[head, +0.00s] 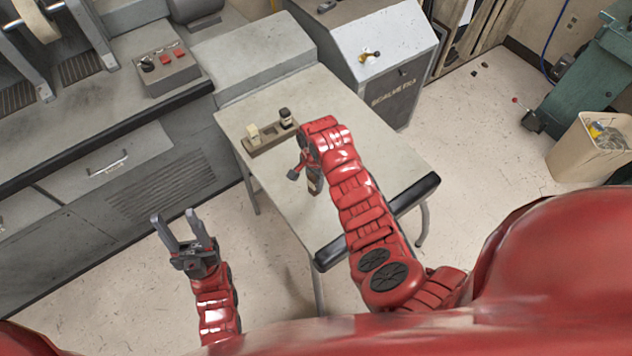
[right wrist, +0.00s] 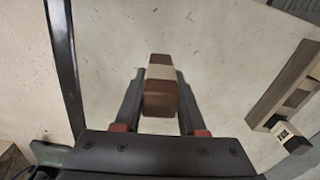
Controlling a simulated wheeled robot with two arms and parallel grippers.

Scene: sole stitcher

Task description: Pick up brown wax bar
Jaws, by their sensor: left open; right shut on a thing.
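The brown wax bar (right wrist: 160,98) has a pale band around it. In the right wrist view it stands between the two fingers of my right gripper (right wrist: 160,78), which is shut on it. In the head view the bar (head: 316,187) shows just below my right gripper (head: 311,171), over the grey table; the arm hides part of it. I cannot tell whether the bar touches the tabletop. My left gripper (head: 184,232) is open and empty, in front of the table's left side.
A wooden holder (head: 268,139) on the table (head: 355,120) carries a cream bar (head: 253,133) and a black bar with a pale band (head: 286,118). A black rail (head: 412,195) runs along the table's near edge. A grey machine (head: 375,60) stands behind. The tabletop's right part is clear.

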